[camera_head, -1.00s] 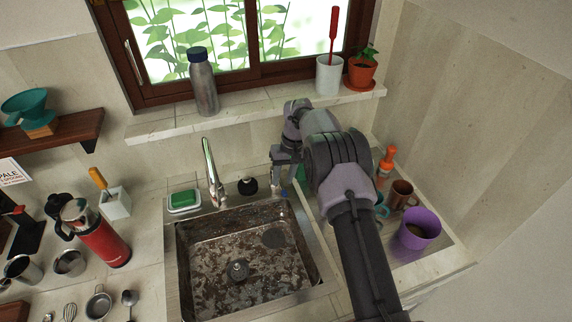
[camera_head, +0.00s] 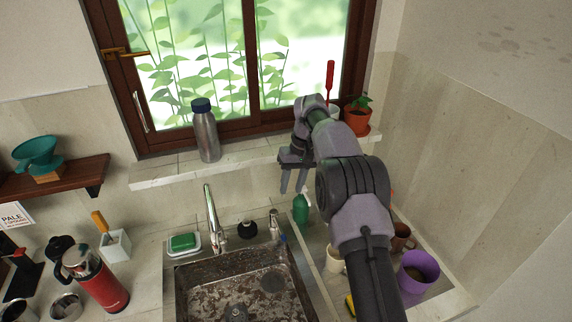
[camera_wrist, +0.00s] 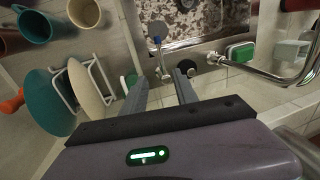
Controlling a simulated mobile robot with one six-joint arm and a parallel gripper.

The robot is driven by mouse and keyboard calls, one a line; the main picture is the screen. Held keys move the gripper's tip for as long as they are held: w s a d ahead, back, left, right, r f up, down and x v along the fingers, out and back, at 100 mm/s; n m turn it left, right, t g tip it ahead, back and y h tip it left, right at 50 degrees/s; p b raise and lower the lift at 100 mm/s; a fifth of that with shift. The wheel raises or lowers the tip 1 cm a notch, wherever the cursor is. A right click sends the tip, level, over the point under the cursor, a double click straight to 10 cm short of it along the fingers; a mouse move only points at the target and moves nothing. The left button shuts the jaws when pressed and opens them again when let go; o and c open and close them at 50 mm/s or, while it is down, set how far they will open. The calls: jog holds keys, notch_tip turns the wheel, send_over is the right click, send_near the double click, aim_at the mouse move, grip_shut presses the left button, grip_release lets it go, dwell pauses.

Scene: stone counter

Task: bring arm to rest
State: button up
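My gripper (camera_head: 293,182) is raised above the back right of the sink, in front of the window sill. Its two fingers are apart with nothing between them. In the wrist view my gripper (camera_wrist: 165,90) also shows open, its fingers reaching toward the sink's back edge. My arm comes up from the lower right of the head view and hides part of the counter on the right.
A steel bottle (camera_head: 207,135) and a potted plant (camera_head: 358,118) stand on the sill (camera_head: 240,158). A green bottle (camera_head: 301,210) stands below my gripper. The sink (camera_head: 200,268) and faucet (camera_head: 212,212) lie left. A purple cup (camera_head: 418,270) stands right.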

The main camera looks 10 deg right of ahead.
jog(key=s+r+m+t+b, duration=0.3)
jog(key=s+r+b, duration=0.75)
jog(key=s, duration=0.65)
jog(key=s+f+m+t+b, duration=0.1)
jog(key=s+f, duration=0.3)
jog(key=s, duration=0.7)
jog(key=s+f+m+t+b, duration=0.2)
jog(key=s+f+b, duration=0.2)
jog(key=s, duration=0.8)
jog(key=shift+f+m, duration=0.4)
jog(key=shift+f, duration=0.25)
